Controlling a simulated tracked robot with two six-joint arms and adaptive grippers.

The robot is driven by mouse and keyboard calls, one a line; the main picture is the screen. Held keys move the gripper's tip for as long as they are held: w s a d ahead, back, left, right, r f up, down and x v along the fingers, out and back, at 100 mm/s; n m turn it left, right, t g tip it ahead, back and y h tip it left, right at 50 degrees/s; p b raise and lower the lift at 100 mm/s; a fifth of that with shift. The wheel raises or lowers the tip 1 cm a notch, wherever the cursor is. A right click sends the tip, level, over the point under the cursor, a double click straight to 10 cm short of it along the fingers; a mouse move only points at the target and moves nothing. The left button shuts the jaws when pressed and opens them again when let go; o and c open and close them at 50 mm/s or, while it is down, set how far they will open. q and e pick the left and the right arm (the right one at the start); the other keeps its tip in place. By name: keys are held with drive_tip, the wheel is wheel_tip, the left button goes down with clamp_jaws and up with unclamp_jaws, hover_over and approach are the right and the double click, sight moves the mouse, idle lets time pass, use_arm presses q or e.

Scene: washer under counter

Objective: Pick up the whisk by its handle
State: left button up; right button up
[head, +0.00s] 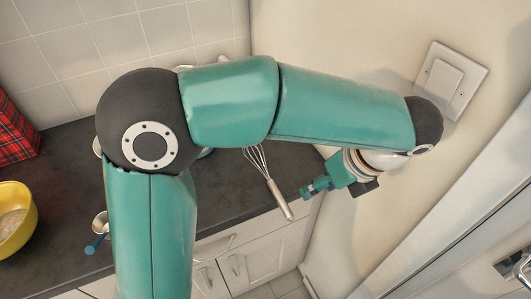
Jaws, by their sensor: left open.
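The whisk (280,200) lies on the dark counter near its front right edge. Its wire loops point to the back left and are partly hidden behind my left arm. Its pale metal handle points toward the front edge and seems to reach to or past it. My left gripper (309,190) is just to the right of the handle, with a visible gap between them in the picture. It is open and holds nothing that I can see. Its height above the counter is hard to judge. My right gripper is out of view.
A yellow bowl (14,228) and a small metal scoop with a blue handle (98,242) are at the left. A red plaid item (14,130) stands behind them. Walls close off the back and right, with a switch plate (450,82). White drawers (245,245) are below the counter.

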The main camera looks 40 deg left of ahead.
use_arm(q)
approach(285, 204)
drive_tip(key=x, duration=0.4)
drive_tip(key=shift+s+f, duration=0.1)
drive_tip(key=shift+f, duration=0.2)
drive_tip(key=x, duration=0.5)
drive_tip(key=shift+a, duration=0.15)
drive_tip(key=shift+r, duration=0.1)
clamp_jaws()
